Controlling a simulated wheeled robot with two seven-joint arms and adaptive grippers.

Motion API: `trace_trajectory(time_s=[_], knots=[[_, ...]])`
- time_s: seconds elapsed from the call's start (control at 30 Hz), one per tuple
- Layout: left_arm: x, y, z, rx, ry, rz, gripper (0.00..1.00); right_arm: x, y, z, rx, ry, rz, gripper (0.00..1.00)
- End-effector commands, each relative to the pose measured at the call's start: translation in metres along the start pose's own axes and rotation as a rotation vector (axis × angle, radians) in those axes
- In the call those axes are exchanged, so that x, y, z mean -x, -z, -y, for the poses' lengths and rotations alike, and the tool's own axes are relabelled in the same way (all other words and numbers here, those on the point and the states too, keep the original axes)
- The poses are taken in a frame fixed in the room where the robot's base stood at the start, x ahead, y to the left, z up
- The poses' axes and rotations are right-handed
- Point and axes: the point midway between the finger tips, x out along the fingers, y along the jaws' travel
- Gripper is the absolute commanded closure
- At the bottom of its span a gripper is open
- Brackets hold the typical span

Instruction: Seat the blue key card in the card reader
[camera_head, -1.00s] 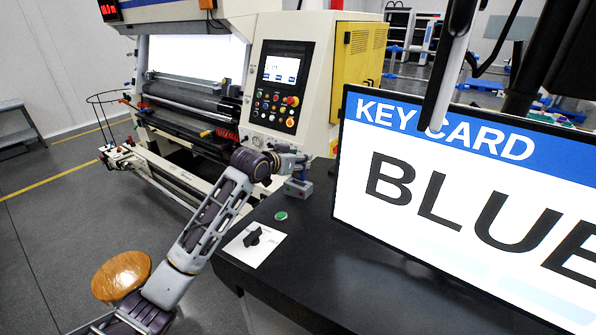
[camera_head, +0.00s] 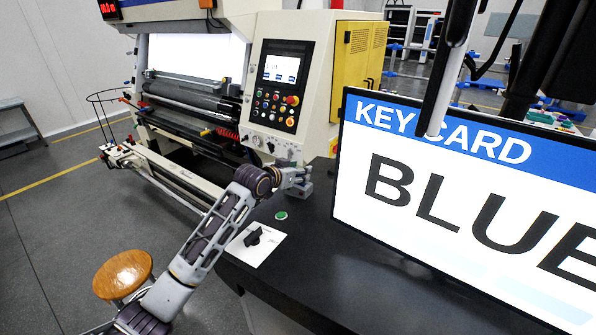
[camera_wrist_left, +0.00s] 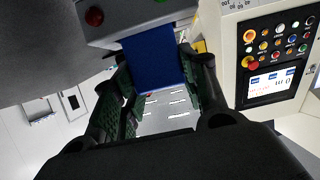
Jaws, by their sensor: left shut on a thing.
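The blue key card (camera_wrist_left: 153,62) is between the fingers of my left gripper (camera_wrist_left: 153,95) in the left wrist view, and the gripper is shut on it. The card's far edge meets the front of the grey card reader (camera_wrist_left: 130,24), which has a red light; I cannot tell whether the edge is inside the slot. In the head view my left gripper (camera_head: 294,177) is at the far left corner of the dark table, at the small grey reader (camera_head: 299,190). The card is too small to make out there. My right gripper is not in view.
A large screen (camera_head: 400,200) reading KEY CARD BLUE stands on the dark table (camera_head: 300,270). A black knob on a white plate (camera_head: 256,243) and a green button (camera_head: 281,215) are near the left edge. A machine with a control panel (camera_head: 278,85) stands behind.

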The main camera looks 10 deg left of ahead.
Motion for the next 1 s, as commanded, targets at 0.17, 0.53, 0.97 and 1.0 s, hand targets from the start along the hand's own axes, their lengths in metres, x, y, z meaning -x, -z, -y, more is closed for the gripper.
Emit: trace_trajectory(time_s=[0.17,0.53,0.97,1.0], knots=[[-0.0002,0.0,-0.0001,0.0,0.0,-0.001,0.73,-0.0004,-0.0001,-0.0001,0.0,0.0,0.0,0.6],[-0.0011,-0.0024,0.0001,-0.001,0.0,-0.001,0.39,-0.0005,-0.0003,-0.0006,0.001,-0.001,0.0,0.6],[-0.0005,-0.001,0.0001,-0.001,0.0,-0.001,0.35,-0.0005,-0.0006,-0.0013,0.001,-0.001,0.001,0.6],[-0.0001,0.0001,0.0001,-0.001,0.0,-0.001,0.35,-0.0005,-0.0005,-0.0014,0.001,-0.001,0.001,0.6]])
